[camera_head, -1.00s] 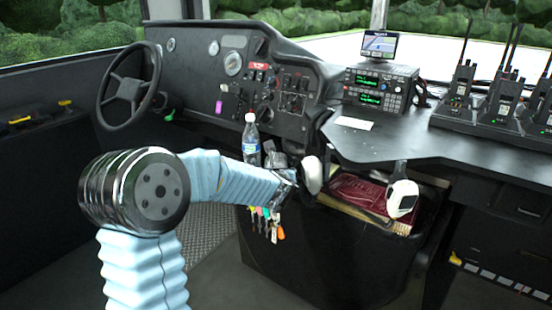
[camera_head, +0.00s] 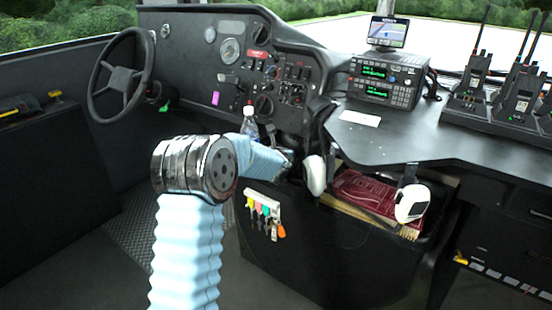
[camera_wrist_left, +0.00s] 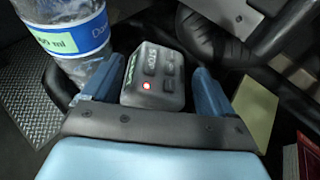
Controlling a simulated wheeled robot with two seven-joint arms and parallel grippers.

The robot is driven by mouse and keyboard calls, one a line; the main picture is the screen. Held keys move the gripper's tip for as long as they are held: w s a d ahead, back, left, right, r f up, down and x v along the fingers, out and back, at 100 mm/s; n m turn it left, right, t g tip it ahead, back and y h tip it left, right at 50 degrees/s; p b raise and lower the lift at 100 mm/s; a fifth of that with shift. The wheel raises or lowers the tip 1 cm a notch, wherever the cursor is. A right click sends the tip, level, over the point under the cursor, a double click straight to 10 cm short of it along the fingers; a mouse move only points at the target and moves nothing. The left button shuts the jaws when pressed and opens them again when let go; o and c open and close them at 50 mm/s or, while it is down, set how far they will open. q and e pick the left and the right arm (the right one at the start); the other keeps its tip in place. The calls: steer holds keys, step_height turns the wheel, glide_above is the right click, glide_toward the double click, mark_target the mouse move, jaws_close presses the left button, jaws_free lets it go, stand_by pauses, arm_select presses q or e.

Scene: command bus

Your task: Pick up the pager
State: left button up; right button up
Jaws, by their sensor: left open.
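The pager (camera_wrist_left: 157,72), a small dark grey device with several buttons, a green display strip and a lit red light, shows in the left wrist view. My left gripper (camera_wrist_left: 158,84) is open, with one blue finger on each side of the pager. I cannot tell whether the fingers touch it. In the head view my left arm reaches toward the console beside the bottle (camera_head: 250,124); the gripper is mostly hidden behind my forearm there, and I cannot make out the pager. My right gripper is not in view.
The water bottle stands close left of the gripper in the left wrist view (camera_wrist_left: 75,35). White handheld units hang at the console edge (camera_head: 315,175) and (camera_head: 411,203). A red book (camera_head: 366,194) lies in the compartment below. Coloured keys (camera_head: 265,212) hang on the front.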

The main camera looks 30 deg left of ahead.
arm_select(q)
steer(key=x, duration=0.3)
steer(key=shift+w+a+f, duration=0.1)
steer(key=shift+w, duration=0.15)
steer(key=shift+c, duration=0.5)
steer(key=c, duration=0.7)
steer(key=shift+c, duration=0.6)
steer(key=shift+r+p, duration=0.2)
steer(key=shift+p, duration=0.1)
